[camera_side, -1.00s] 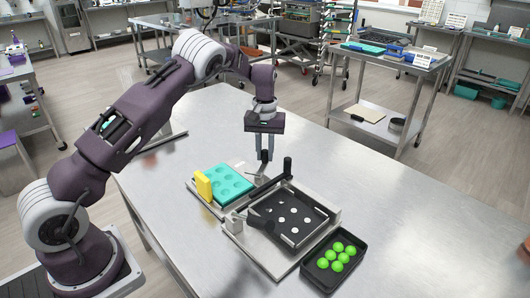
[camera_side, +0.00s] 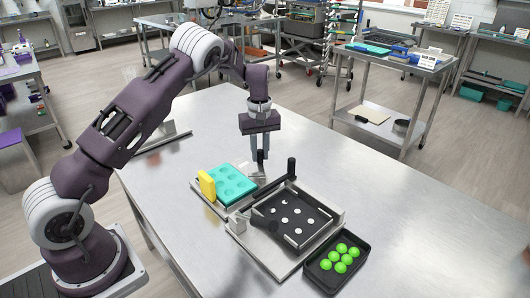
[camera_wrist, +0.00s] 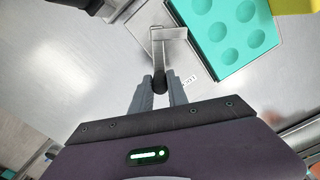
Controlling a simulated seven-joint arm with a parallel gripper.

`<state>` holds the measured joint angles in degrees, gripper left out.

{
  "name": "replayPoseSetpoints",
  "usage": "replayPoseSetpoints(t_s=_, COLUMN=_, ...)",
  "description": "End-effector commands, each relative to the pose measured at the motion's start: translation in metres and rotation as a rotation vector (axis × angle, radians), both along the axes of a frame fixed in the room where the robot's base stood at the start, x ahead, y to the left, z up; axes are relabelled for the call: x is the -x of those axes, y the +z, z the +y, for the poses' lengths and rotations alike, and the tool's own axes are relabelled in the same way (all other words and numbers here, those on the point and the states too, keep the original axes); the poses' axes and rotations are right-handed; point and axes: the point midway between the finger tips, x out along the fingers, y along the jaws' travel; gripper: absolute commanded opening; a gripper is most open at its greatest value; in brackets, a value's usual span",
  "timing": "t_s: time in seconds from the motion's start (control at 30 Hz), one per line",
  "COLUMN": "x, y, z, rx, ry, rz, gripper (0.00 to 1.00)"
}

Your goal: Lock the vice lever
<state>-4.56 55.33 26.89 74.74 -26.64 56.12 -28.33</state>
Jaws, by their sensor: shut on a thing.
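The vice lever shows in the wrist view as a metal arm (camera_wrist: 168,34) with a dark rounded knob (camera_wrist: 160,80). My gripper (camera_wrist: 160,88) is shut on the lever's knob, its two grey fingers on either side. In the side view my gripper (camera_side: 260,158) points down at the back corner of the teal mold's fixture, with the dark knob between its fingertips. The teal mold (camera_side: 230,184) with round cavities lies beside the lever. The lever's pivot is hard to make out in the side view.
A yellow block (camera_side: 207,186) stands at the mold's left edge. In front is a black plate with holes (camera_side: 298,240) on a metal base, with an upright black handle (camera_side: 291,168) close to my gripper. A black tray (camera_side: 322,282) holds several green balls. The table's right side is clear.

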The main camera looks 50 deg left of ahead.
Motion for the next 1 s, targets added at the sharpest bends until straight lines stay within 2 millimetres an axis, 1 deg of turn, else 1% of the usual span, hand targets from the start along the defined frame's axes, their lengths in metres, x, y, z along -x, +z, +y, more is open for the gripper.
replayPoseSetpoints(t_s=0.2, x=0.011, y=0.001, z=0.006, rx=0.001, ry=0.199, rz=-0.002, gripper=0.0)
replayPoseSetpoints(t_s=0.5, x=0.024, y=0.001, z=0.01, rx=0.0, ry=0.431, rz=-0.002, gripper=0.0)
replayPoseSetpoints(t_s=0.7, x=0.03, y=0.002, z=0.011, rx=0.0, ry=0.535, rz=-0.003, gripper=0.0)
replayPoseSetpoints(t_s=1.0, x=0.034, y=0.001, z=0.011, rx=-0.001, ry=0.607, rz=-0.003, gripper=0.0)
